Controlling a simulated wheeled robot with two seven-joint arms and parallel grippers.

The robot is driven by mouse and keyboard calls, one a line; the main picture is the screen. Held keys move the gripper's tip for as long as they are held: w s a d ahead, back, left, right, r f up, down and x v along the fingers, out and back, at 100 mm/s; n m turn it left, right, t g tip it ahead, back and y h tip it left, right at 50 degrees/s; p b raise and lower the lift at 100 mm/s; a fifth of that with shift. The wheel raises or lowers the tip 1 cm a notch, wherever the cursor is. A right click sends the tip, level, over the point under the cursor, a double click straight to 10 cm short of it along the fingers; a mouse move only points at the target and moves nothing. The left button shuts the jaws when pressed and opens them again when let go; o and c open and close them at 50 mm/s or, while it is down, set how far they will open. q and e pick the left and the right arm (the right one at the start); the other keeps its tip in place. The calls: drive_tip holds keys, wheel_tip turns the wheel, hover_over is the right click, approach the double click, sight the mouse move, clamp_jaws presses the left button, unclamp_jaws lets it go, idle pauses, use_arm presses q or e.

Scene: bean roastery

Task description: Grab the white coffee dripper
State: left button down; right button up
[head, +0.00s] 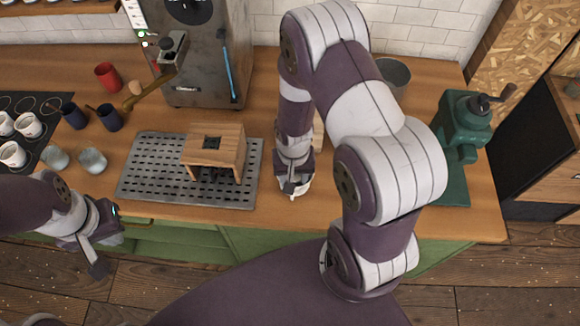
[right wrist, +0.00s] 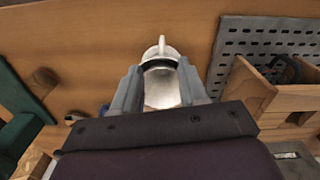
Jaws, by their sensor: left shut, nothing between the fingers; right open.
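The white coffee dripper (right wrist: 161,88) shows between the two fingers of my right gripper (right wrist: 158,72) in the right wrist view, with a tab at its far rim. Its inside is pale with a dark band near the top. In the head view the dripper is mostly hidden behind my right gripper (head: 293,184), with only a white part below it, near the counter's front edge. My right gripper is open, one finger on each side of the dripper; I cannot tell if they touch it. My left gripper (head: 100,262) is shut and empty, low in front of the counter.
A wooden stand (head: 215,148) is on a perforated metal tray (head: 150,170) left of my right gripper. A green grinder (head: 462,130) stands at the right. Several cups (head: 92,160) are at the left. An espresso machine (head: 205,50) stands behind.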

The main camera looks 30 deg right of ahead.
sight(292, 198)
drive_tip(key=f+b, duration=0.1)
drive_tip(key=f, duration=0.1)
drive_tip(key=f+b, duration=0.2)
drive_tip(key=f, duration=0.1)
drive_tip(key=f+b, duration=0.2)
drive_tip(key=shift+s+d+f, duration=0.15)
drive_tip(key=shift+s+d, duration=0.1)
drive_tip(key=shift+d, duration=0.05)
drive_tip(key=f+b, duration=0.2)
drive_tip(key=a+f+b, duration=0.1)
drive_tip(key=f+b, duration=0.2)
drive_tip(key=shift+w+f, duration=0.1)
drive_tip(key=shift+w, duration=0.05)
drive_tip(key=shift+d+r, duration=0.1)
drive_tip(key=shift+r, duration=0.1)
clamp_jaws()
